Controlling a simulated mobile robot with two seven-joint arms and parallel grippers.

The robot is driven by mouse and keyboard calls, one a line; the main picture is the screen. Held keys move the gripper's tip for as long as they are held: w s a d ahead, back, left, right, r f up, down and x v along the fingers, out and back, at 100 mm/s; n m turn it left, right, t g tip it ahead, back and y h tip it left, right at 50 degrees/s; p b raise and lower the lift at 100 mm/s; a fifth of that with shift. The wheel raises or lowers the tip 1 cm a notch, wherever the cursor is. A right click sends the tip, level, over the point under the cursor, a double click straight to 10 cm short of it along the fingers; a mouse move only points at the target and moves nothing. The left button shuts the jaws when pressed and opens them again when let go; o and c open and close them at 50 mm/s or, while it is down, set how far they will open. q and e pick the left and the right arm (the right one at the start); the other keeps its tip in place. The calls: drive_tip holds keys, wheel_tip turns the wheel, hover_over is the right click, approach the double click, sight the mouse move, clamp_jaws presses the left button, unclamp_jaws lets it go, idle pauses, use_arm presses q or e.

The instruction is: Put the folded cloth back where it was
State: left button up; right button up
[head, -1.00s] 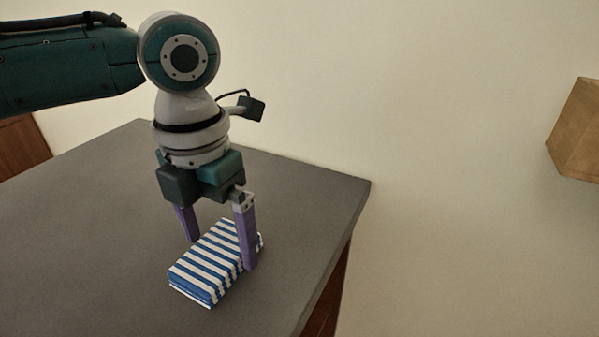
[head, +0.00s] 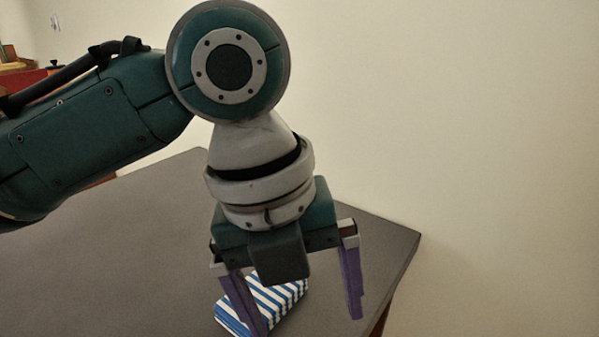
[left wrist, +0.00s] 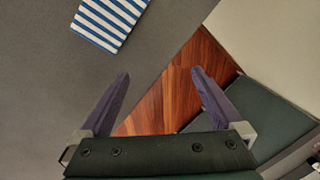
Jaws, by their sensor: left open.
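The folded cloth (head: 282,297), with blue and white stripes, lies on the grey tabletop (head: 150,270) near its right edge. In the head view the left gripper partly hides it. My left gripper (head: 308,325) is open and empty, with its purple fingers spread wide. In the left wrist view the cloth (left wrist: 110,18) lies at the top, beyond the fingertips and apart from them. There the gap between the fingers (left wrist: 160,72) is over the table's edge and the wooden floor. My right gripper is in neither view.
The tabletop edge (left wrist: 165,68) runs slantwise past the fingers, with reddish wooden floor (left wrist: 170,105) beyond it. A plain pale wall (head: 480,150) stands behind and to the right. A reddish object (head: 20,82) shows at the far left.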

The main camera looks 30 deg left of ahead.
use_arm(q)
drive_tip(key=s+d+n, duration=0.1)
drive_tip(key=n, duration=0.2)
drive_tip(key=s+f+n, duration=0.1)
drive_tip(key=s+n, duration=0.1)
drive_tip(key=n, duration=0.1)
drive_tip(key=s+d+f+n+t+h, duration=0.1)
drive_tip(key=n, duration=0.2)
drive_tip(key=shift+s+d+f+n, duration=0.25)
drive_tip(key=shift+s+d+n, duration=0.05)
drive_tip(key=shift+s+n, duration=0.1)
drive_tip(key=n, duration=0.1)
drive_tip(key=s+n, duration=0.1)
drive_tip(key=n, duration=0.1)
drive_tip(key=s+a+n+t, duration=0.1)
drive_tip(key=n, duration=0.1)
drive_tip(key=shift+f, duration=0.3)
drive_tip(key=s+a+n+y, duration=0.1)
drive_tip(key=s+a+n, duration=0.1)
drive_tip(key=n, duration=0.1)
drive_tip(key=s+a+n, duration=0.2)
drive_tip(key=n, duration=0.2)
drive_tip(key=s+a+n+y, duration=0.1)
drive_tip(key=a+n, duration=0.1)
drive_tip(key=n, duration=0.2)
drive_tip(key=shift+s+a+f+y, duration=0.3)
drive_tip(key=shift+s+a, duration=0.05)
drive_tip(key=shift+s, duration=0.05)
drive_tip(key=shift+n, duration=0.3)
